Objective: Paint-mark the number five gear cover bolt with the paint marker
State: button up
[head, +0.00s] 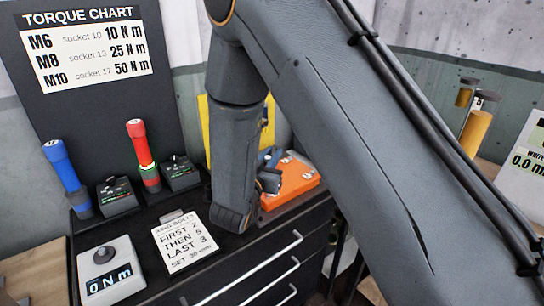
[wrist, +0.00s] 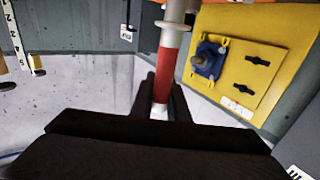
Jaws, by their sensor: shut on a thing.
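My gripper (wrist: 161,92) is shut on a slim grey tube with a red band (wrist: 168,66) and a pale lower end, seen in the wrist view. The tube stands between the two dark fingers and runs out of the top of the picture. I cannot tell for sure that it is the paint marker. In the head view my arm crosses the middle, and the gripper cannot be made out. I cannot make out the gear cover or its number five bolt in either view.
A yellow panel (wrist: 270,42) carries a blue block (wrist: 208,62). An orange case (head: 296,180) lies on the black drawer cabinet (head: 270,243). Blue (head: 66,176) and red (head: 141,150) handled tools, a note card (head: 185,242) and a torque display (head: 108,277) stand at left.

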notch_tip(320, 180, up, 4)
jog(key=p, duration=0.2)
jog(key=shift+p, duration=0.35)
dwell(0.5)
jog(key=s+d+f+y+b, duration=0.1)
jog(key=s+d+f+b, duration=0.1)
jog(key=d+f, duration=0.3)
jog(key=s+d+f+n+b, duration=0.1)
jog(key=d+f, duration=0.4)
jog(key=d, duration=0.5)
jog(key=shift+s+d+t+y+b, duration=0.3)
jog(key=shift+s+d+y+b, duration=0.1)
jog(key=shift+s, duration=0.2)
dwell(0.3)
